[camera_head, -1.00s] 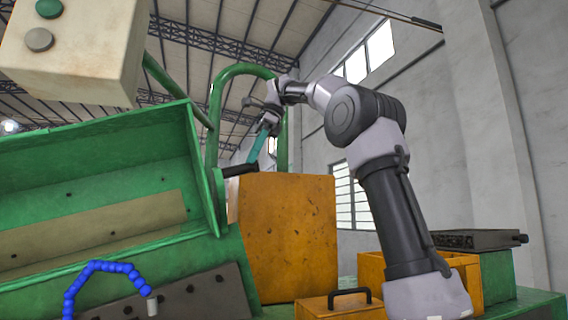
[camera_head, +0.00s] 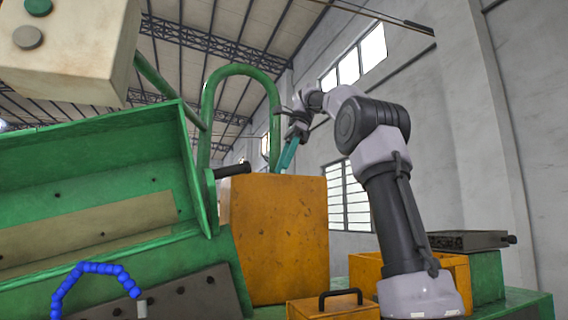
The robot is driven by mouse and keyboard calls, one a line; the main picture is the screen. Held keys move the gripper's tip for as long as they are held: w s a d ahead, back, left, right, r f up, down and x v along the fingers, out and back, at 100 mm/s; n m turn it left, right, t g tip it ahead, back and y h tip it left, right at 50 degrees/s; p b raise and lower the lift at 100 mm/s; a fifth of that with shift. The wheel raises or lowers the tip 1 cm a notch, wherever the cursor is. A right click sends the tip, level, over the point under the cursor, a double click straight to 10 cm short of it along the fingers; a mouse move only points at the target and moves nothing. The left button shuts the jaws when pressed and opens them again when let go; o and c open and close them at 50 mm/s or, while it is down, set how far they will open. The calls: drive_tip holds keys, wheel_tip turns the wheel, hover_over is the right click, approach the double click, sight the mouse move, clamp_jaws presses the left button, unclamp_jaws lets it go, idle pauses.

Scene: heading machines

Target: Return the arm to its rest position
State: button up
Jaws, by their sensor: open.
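My arm rises from the lower right of the head view and bends over to the left at its top. My gripper (camera_head: 289,155) is at the arm's far end, pointing down, with teal fingers. The gap between the fingertips is too small to make out clearly.
A green machine trough (camera_head: 90,200) fills the left, with a black handle (camera_head: 232,169) at its edge. A beige button box (camera_head: 65,50) hangs upper left. A green hoop (camera_head: 240,70) stands behind. A blue hose (camera_head: 97,268) and a lidded orange box (camera_head: 335,306) are in front.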

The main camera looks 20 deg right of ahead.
drive_tip(key=shift+s, duration=0.1)
drive_tip(key=s+f+n+t+h, duration=0.1)
drive_tip(key=s+f+n+t, duration=0.3)
drive_tip(key=s+f, duration=0.6)
drive_tip(key=s+f+n+t+h, duration=0.1)
drive_tip(key=s+f+n+t, duration=0.2)
drive_tip(key=s+f+n, duration=0.6)
wheel_tip(320, 180, down, 9)
drive_tip(key=shift+s+d+r+t, duration=0.2)
drive_tip(key=shift+s+t, duration=0.2)
drive_tip(key=shift+s, duration=0.2)
